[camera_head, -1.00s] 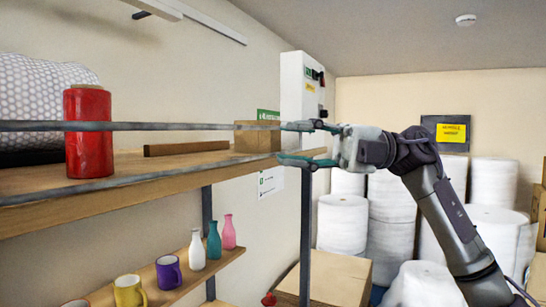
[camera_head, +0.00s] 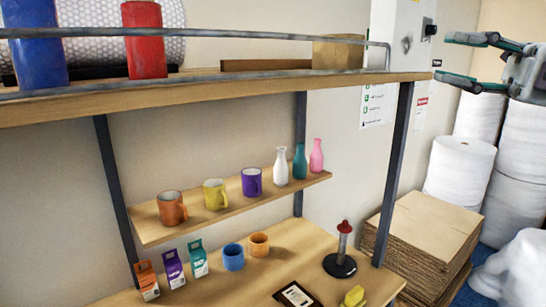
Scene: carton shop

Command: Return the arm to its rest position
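My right gripper (camera_head: 460,60) is at the upper right, its two fingers spread apart and pointing left. It is open, with nothing between the fingers. It hangs in the air beside the right end of the upper shelf (camera_head: 200,98), at about shelf height. Only the gripper and a bit of the wrist show; the rest of my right arm is outside the picture. My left gripper is not in view.
Mugs and bottles stand on the lower shelf (camera_head: 150,228). A cardboard stack (camera_head: 425,225) and white rolls (camera_head: 460,170) are at the right.

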